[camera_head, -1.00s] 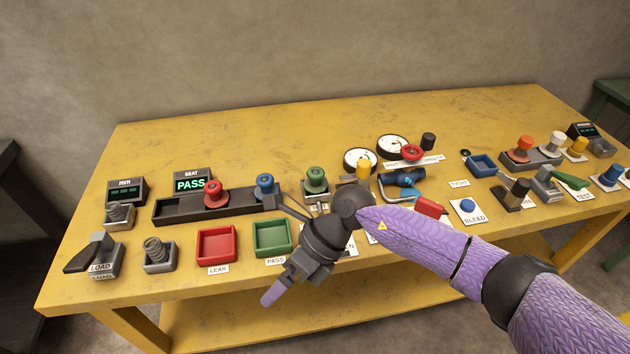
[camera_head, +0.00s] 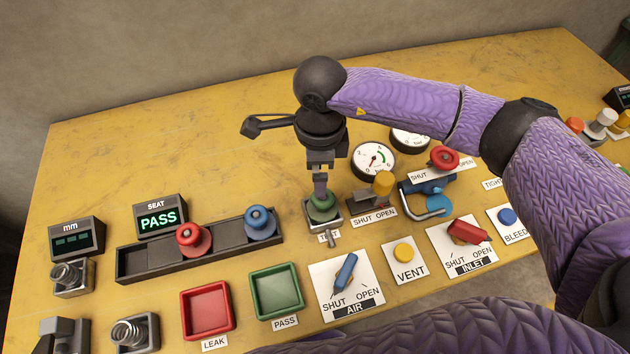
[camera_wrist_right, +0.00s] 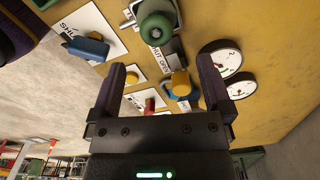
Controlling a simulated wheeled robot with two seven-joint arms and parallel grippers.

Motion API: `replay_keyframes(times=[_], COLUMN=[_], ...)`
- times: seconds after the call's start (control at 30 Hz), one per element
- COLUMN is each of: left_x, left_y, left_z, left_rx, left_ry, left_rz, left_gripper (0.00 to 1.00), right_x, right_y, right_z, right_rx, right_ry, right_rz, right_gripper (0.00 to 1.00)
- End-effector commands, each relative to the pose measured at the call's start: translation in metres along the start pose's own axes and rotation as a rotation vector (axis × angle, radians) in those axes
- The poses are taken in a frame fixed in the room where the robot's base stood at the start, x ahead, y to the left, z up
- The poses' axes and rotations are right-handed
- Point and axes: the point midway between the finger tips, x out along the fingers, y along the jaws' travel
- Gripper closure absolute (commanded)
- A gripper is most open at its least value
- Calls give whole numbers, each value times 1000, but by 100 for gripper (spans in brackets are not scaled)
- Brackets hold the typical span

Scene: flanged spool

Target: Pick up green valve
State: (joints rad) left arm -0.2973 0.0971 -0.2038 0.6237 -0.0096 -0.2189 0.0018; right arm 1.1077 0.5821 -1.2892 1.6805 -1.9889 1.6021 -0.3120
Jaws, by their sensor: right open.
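The green valve (camera_head: 322,206) is a green knob with a round flange, sitting upright in a grey metal fixture (camera_head: 324,222) near the middle of the yellow table. My right gripper (camera_head: 320,185) points down just above it and partly hides its top in the head view. In the right wrist view the green valve (camera_wrist_right: 157,27) lies beyond the open fingers of the right gripper (camera_wrist_right: 163,75), near the top edge, with nothing between the fingertips. My left gripper is not in view.
A black rack (camera_head: 200,247) with a red valve (camera_head: 193,238) and a blue valve (camera_head: 259,222) stands to the left. Close on the right are a yellow-knobbed valve (camera_head: 383,183) and gauges (camera_head: 373,160). Red (camera_head: 207,308) and green trays (camera_head: 276,291) lie in front.

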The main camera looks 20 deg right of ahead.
Motion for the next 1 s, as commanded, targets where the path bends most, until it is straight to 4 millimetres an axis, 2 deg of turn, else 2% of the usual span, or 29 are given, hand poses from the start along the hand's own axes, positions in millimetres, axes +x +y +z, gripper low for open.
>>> replay_keyframes(times=[0.4,0.5,0.7,0.73,0.77,1.0], left_x=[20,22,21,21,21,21], left_y=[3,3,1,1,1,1], left_z=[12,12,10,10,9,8], left_rx=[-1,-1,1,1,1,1], left_ry=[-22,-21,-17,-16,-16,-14], left_rz=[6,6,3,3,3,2], left_gripper=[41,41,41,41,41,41], right_x=[86,97,97,97,97,96], right_y=[1,1,1,1,1,1], right_z=[-5,-5,-4,-4,-4,-4], right_rx=[1,1,0,0,0,0], right_ry=[1,1,0,0,0,0], right_rz=[5,3,2,2,2,2], right_gripper=[0,0,0,2,8,59])
